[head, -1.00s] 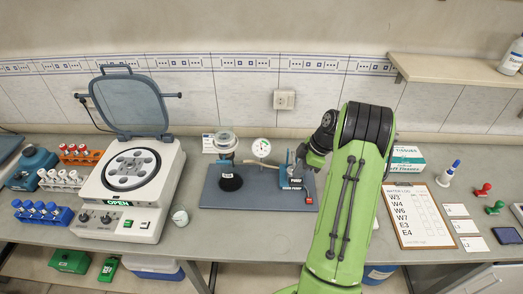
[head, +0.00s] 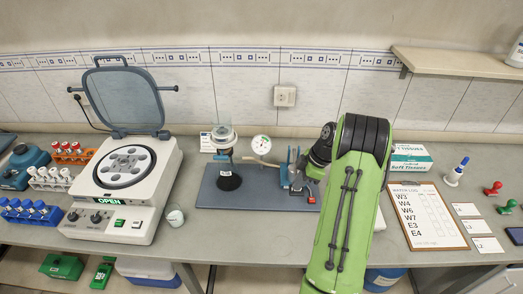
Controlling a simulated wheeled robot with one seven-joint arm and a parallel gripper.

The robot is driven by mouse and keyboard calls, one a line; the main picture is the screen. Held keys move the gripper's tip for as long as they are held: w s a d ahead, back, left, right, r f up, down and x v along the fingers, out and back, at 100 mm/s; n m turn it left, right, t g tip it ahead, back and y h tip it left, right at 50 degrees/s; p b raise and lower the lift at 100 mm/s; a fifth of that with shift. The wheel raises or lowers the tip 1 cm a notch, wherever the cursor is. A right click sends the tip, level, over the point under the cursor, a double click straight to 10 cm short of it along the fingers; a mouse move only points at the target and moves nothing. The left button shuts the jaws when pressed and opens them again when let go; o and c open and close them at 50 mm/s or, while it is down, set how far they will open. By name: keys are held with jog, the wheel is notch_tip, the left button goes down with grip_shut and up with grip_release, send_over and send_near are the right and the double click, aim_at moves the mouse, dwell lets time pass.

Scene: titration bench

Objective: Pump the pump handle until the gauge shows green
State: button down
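The pump stands on a blue-grey board (head: 263,203) in the middle of the bench. Its blue body (head: 293,170) is at the board's right end, partly hidden by my wrist. A round white gauge (head: 261,145) stands behind the board; its green mark and needle are too small to read surely. A glass-topped vessel (head: 223,139) and a black base (head: 229,181) are at the board's left. My gripper (head: 300,182) is at the pump, coming from the right. The handle and fingertips are small and partly hidden, so I cannot tell whether it grips the handle.
An open-lidded white centrifuge (head: 140,220) stands left, with a small white cup (head: 175,217) beside it. Tube racks (head: 35,213) are at far left. A clipboard (head: 427,216) and a tissue box (head: 410,157) lie to the right of my arm. A shelf (head: 455,63) juts out above right.

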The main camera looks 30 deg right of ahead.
notch_tip(320, 180, up, 8)
jog(key=p, duration=0.5)
jog(key=shift+p, duration=0.35)
jog(key=shift+f, duration=0.15)
notch_tip(320, 180, up, 5)
jog(key=p, duration=0.3)
dwell(0.5)
